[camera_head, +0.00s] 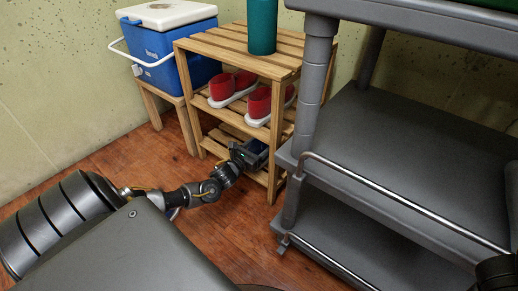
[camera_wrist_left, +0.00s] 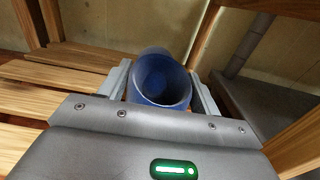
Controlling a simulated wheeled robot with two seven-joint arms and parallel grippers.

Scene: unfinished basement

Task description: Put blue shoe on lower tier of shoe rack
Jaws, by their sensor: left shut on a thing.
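The wooden shoe rack (camera_head: 184,64) stands against the wall in the head view. A pair of red shoes (camera_head: 258,102) with white soles is on its middle tier. My left gripper (camera_head: 250,152) reaches in at the lower tier (camera_head: 222,140), below the red shoes. In the left wrist view it is shut on the blue shoe (camera_wrist_left: 162,82), whose round opening faces the camera between the two fingers. The wooden slats (camera_wrist_left: 60,75) of the rack show left of the shoe. In the head view the blue shoe is mostly hidden by the gripper. I cannot tell whether its sole touches the slats.
A grey cart (camera_head: 400,140) stands close on the right of the rack. A green cylinder (camera_head: 262,25) stands on the rack's top. A blue and white cooler (camera_head: 170,45) sits on a wooden stool (camera_head: 150,108) at left. The red-brown floor in front is free.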

